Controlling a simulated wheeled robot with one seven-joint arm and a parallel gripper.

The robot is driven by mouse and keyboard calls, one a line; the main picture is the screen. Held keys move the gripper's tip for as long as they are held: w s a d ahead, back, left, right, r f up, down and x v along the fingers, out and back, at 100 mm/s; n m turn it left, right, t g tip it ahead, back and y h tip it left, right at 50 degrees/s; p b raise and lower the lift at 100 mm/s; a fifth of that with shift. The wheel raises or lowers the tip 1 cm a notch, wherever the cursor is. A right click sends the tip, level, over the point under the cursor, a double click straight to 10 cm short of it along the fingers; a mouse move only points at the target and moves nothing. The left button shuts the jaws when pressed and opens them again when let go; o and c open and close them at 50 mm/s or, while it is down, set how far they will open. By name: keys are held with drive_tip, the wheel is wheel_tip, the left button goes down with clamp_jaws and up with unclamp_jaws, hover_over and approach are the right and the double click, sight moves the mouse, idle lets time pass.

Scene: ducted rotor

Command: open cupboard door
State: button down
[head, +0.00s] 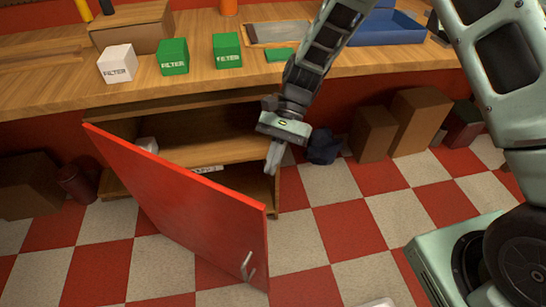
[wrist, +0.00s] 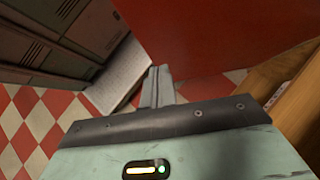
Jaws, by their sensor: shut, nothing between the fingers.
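The red cupboard door (head: 185,195) stands swung out from the cupboard (head: 200,145) under the workbench, hinged at its left side. Its metal handle (head: 248,266) is near the lower free edge, facing outward. The cupboard's inside and a shelf show behind the door. My gripper (head: 272,167) points down at the right side of the cupboard opening, apart from the handle. Its fingers are shut and hold nothing. In the wrist view the fingertips (wrist: 158,72) are together in front of the red door (wrist: 210,35); whether they touch it I cannot tell.
The workbench top (head: 220,85) holds a white filter box (head: 117,63), green filter boxes (head: 173,56) and a blue tray (head: 385,28). Cardboard boxes (head: 415,115) stand on the floor at right. The checkered floor (head: 340,215) right of the door is clear.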

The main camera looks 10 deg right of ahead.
drive_tip(key=s+a+f, duration=0.4)
drive_tip(key=s+a, duration=0.1)
drive_tip(key=s, duration=0.1)
drive_tip(key=shift+s+b, duration=0.15)
drive_tip(key=shift+b, duration=0.15)
drive_tip(key=shift+a, duration=0.2)
